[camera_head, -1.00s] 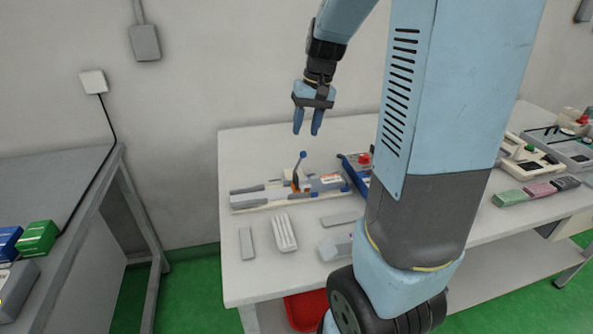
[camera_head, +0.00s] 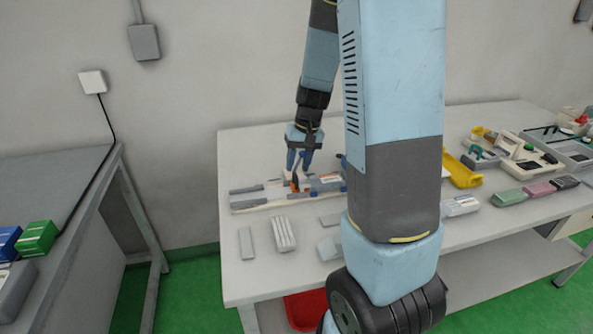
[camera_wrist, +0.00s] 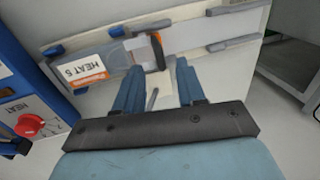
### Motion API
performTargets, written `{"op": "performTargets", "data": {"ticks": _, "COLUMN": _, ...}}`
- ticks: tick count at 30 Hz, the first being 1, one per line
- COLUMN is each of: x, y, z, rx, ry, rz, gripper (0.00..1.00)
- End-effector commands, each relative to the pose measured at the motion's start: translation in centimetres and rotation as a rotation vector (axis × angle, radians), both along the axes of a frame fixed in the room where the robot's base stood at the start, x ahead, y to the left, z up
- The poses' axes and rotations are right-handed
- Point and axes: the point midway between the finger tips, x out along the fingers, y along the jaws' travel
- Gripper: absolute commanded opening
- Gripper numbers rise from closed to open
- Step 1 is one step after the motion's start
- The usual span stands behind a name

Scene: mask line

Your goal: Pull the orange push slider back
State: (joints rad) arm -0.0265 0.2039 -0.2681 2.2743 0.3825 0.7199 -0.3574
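The long pale fixture (camera_head: 245,203) lies on the white table. It carries a grey block labelled HEAT 5 (camera_wrist: 95,65). At the block's end is a small orange part with a dark piece, which I take for the orange push slider (camera_wrist: 157,47); it shows small in the head view (camera_head: 294,184). My gripper (camera_head: 299,168) points down over this part. In the wrist view my gripper (camera_wrist: 159,76) has its two blue fingers apart, with a gap between them. The orange part lies just beyond the fingertips, and I cannot tell whether they touch it.
A blue box with a red knob (camera_wrist: 28,125) stands beside the fixture. Grey blocks (camera_head: 283,233) lie in front of it. A yellow tray (camera_head: 462,172) and several cases stand farther right. My own arm column hides the table's middle.

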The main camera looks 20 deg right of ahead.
Motion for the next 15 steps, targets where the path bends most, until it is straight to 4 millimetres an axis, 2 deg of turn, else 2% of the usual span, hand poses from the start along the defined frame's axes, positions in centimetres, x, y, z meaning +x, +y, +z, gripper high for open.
{"op": "performTargets", "data": {"ticks": 6, "x": 0.1, "y": 0.5, "z": -2.3, "rx": 0.001, "ry": 0.001, "rz": 0.000, "gripper": 0.39}}
{"op": "performTargets", "data": {"ticks": 15, "x": 0.1, "y": 0.6, "z": -2.9, "rx": 0.000, "ry": -0.001, "rz": 0.000, "gripper": 0.39}}
